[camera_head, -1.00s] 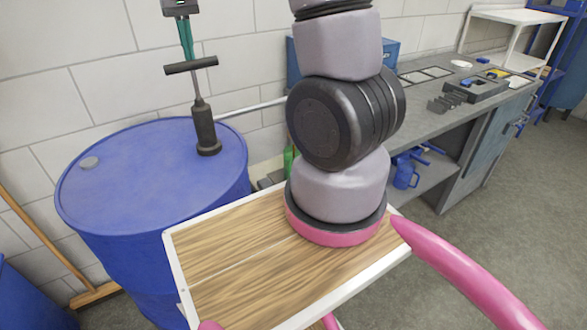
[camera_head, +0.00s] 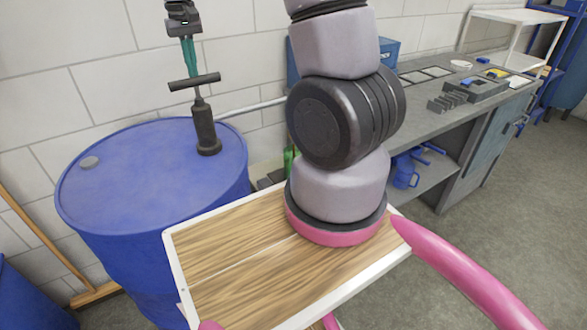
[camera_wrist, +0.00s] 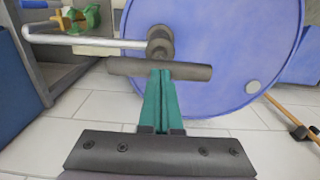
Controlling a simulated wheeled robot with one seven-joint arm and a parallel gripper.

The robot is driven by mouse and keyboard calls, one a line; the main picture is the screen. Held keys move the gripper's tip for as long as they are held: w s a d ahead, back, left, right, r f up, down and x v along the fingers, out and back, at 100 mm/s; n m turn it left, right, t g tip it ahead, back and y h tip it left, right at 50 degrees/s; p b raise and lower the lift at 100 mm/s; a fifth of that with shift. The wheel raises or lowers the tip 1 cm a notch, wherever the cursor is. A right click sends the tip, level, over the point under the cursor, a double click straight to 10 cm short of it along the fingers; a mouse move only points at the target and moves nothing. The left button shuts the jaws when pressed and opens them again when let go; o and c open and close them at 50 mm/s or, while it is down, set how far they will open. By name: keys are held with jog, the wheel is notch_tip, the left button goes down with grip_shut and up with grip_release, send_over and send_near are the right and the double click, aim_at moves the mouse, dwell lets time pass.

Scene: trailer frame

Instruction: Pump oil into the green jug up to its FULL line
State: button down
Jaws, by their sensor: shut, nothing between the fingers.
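The hand pump (camera_head: 206,132) stands upright on the blue drum (camera_head: 130,185), with a dark T-bar handle (camera_head: 195,81) on its rod. My gripper (camera_head: 191,66) is above the handle, pointing down, its teal fingers together and empty. In the wrist view the fingertips (camera_wrist: 161,76) meet the middle of the handle bar (camera_wrist: 130,67), touching or nearly so. The pump's grey spout pipe (camera_wrist: 85,41) runs left. A green jug (camera_head: 289,160) is mostly hidden behind my arm; a green shape, probably it, shows in the wrist view (camera_wrist: 72,20). The FULL line and oil level cannot be seen.
A grey workbench (camera_head: 430,105) with trays and parts stands right of the drum, with a blue can (camera_head: 405,172) below. A broom (camera_head: 45,235) leans at the left. The grey floor (camera_head: 500,220) at right is open.

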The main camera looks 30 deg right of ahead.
notch_tip(320, 180, up, 11)
dwell(0.8)
jog(key=shift+f, duration=0.1)
dwell(0.9)
jog(key=shift+f, duration=5.45)
notch_tip(320, 180, up, 11)
